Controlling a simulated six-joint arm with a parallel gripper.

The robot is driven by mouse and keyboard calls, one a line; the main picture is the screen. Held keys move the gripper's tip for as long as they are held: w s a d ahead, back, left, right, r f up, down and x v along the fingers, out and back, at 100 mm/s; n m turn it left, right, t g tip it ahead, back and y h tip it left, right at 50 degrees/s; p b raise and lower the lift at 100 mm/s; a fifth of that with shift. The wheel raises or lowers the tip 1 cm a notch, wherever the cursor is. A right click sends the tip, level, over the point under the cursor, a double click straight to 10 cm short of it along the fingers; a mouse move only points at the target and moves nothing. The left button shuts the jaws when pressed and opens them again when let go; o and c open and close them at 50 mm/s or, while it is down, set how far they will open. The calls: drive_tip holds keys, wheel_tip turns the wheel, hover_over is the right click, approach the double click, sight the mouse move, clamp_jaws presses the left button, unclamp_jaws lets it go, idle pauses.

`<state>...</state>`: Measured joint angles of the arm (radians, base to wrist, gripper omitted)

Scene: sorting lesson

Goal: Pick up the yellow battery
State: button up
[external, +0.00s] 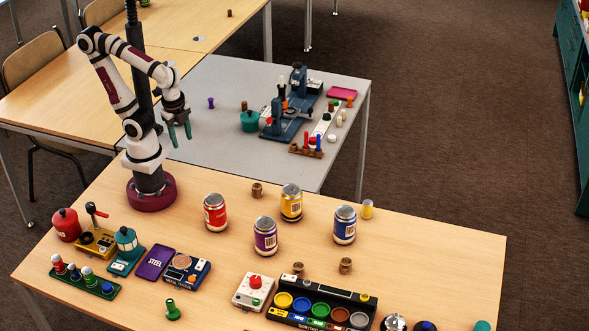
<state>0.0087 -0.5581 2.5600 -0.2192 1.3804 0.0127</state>
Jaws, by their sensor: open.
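A small yellow cylinder (367,208) stands upright near the far edge of the wooden table, right of the blue can. A larger yellow can (291,204) with a silver top and a barcode stands upright to its left. I cannot tell for certain which of them is the yellow battery. My gripper (181,142) is open and empty, with teal fingers pointing down. It hangs in the air at upper left, well left of both yellow things and apart from them.
A red can (215,213), a purple can (265,236) and a blue can (344,225) stand around the yellow can. Small brown cylinders (257,190) stand nearby. A sorting tray (318,291) with coloured cups is in front. The table's right side is largely clear.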

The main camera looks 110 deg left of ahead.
drive_tip(key=o, duration=0.4)
drive_tip(key=w+d+n+h, duration=0.5)
drive_tip(key=w+d+n, duration=0.2)
drive_tip(key=w+a+f+n+t+h, duration=0.15)
drive_tip(key=w+n+t+h, duration=0.35)
drive_tip(key=w+n, duration=1.05)
drive_tip(key=w+a+f+n+t+y, duration=0.2)
drive_tip(key=w+a+f+n+t, duration=0.25)
drive_tip(key=w+a+n, duration=0.4)
drive_tip(key=w+a+f+n+t+y, duration=0.25)
drive_tip(key=w+a+f+n, duration=0.35)
drive_tip(key=w+a, duration=0.45)
drive_tip(key=n+t, duration=0.1)
hover_over(362, 215)
drive_tip(key=shift+h, duration=0.25)
wheel_tip(362, 215, down, 7)
drive_tip(key=shift+a+f, duration=0.1)
drive_tip(key=shift+f, duration=0.1)
